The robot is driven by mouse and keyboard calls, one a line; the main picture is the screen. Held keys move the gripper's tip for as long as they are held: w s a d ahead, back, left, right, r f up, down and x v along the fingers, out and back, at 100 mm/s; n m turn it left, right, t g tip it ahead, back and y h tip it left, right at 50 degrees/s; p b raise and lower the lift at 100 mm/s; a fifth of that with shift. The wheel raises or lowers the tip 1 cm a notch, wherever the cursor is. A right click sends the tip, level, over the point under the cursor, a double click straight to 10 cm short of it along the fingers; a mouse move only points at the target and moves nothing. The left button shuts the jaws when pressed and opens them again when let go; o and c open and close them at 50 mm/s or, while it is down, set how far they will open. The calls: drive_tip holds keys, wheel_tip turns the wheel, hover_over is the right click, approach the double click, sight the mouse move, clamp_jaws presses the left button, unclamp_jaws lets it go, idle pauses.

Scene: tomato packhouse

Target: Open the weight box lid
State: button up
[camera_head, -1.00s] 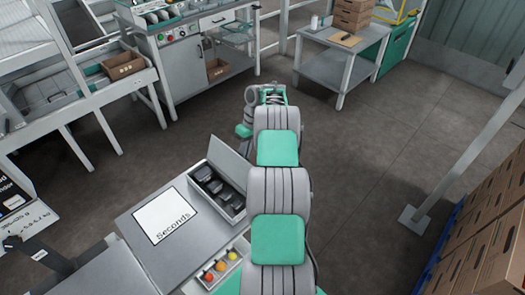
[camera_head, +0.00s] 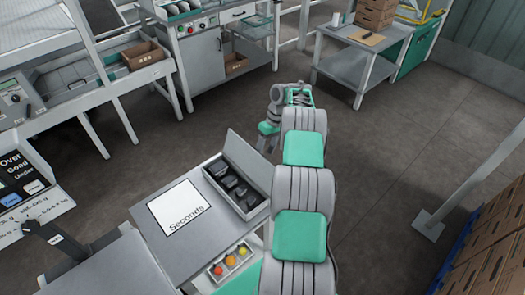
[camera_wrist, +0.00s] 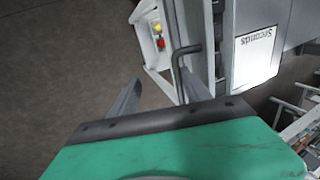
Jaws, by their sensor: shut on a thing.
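The weight box (camera_head: 248,213) is a grey box holding several dark weights, on the grey bench right of the "Seconds" card. Its lid (camera_head: 250,156) is open and stands raised along the far side, tilted back. My gripper's end is hidden behind my arm in the head view. In the wrist view my gripper (camera_wrist: 158,98) has its two grey fingers in sight, with a thin bent grey handle (camera_wrist: 179,68) at the right finger. It is shut on this handle, though the contact itself is hard to see.
The "Seconds" card (camera_head: 180,208) lies on the bench beside the box. A small tray with tomatoes (camera_head: 232,262) sits at the near side. A side table with brown boxes (camera_head: 368,36) stands at the back. Stacked cartons (camera_head: 490,235) are at the right. The floor between is clear.

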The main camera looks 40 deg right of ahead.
drive_tip(key=shift+a+r, duration=0.15)
drive_tip(key=shift+r, duration=0.1)
idle(0.6)
